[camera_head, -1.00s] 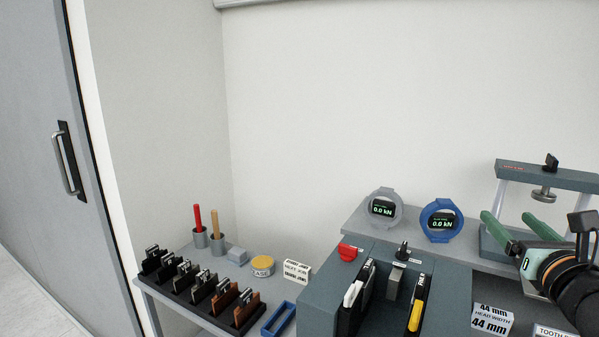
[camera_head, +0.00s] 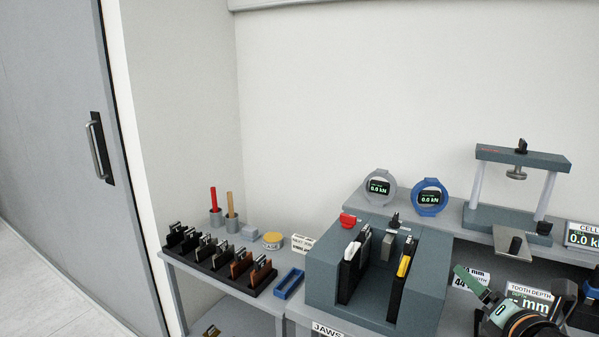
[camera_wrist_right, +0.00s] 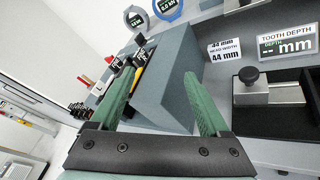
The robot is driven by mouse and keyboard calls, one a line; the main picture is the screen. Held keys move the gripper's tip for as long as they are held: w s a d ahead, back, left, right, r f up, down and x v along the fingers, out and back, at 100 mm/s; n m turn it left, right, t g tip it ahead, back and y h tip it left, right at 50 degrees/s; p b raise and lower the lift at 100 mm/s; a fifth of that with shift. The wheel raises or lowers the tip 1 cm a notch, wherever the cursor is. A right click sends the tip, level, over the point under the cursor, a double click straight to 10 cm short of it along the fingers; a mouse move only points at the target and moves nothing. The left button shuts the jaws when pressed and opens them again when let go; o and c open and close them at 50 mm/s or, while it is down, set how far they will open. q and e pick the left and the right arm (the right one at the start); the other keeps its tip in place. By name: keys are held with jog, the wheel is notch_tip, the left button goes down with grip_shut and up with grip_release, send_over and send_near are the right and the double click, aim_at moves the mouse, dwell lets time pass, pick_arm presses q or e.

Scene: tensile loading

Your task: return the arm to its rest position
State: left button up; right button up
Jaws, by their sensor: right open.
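My right gripper (camera_head: 484,298) is at the lower right of the head view, low in front of the bench and partly cut off by the frame edge. In the right wrist view its two green fingers (camera_wrist_right: 160,100) stand wide apart with nothing between them. Beyond the fingers is the blue-grey tensile fixture block (camera_head: 375,270), which holds dark jaws, one with a yellow part (camera_head: 404,266). My left gripper does not show.
A press frame (camera_head: 520,155) and a grey and a blue ring gauge (camera_head: 430,197) stand on the back shelf. A rack of several jaws (camera_head: 215,255) and a blue tray (camera_head: 289,283) are at left. Number signs (camera_head: 532,300) stand close to my right gripper.

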jog(key=s+a+f+m+g+y, duration=0.1)
jog(key=s+a+f+m, duration=0.25)
jog(key=f, duration=0.45)
jog(key=s+a+f+m+g, duration=0.2)
jog(key=s+f+m, duration=0.1)
jog(key=f+m, duration=0.3)
jog(key=s+a+f+m+g+y, duration=0.1)
jog(key=s+a+f+m, duration=0.2)
jog(key=f, duration=0.6)
jog(key=s+a+f+m+g, duration=0.1)
jog(key=s+a+f+m, duration=0.3)
jog(key=s+f+m, duration=0.2)
jog(key=s+a+f+m+g+y, duration=0.1)
jog(key=s+a+f+m, duration=0.3)
jog(key=s+f+m, duration=0.1)
jog(key=shift+s+a+f+m, duration=0.2)
jog(key=shift+s+f+m, duration=0.35)
jog(key=shift+s, duration=0.65)
jog(key=shift+r, duration=0.15)
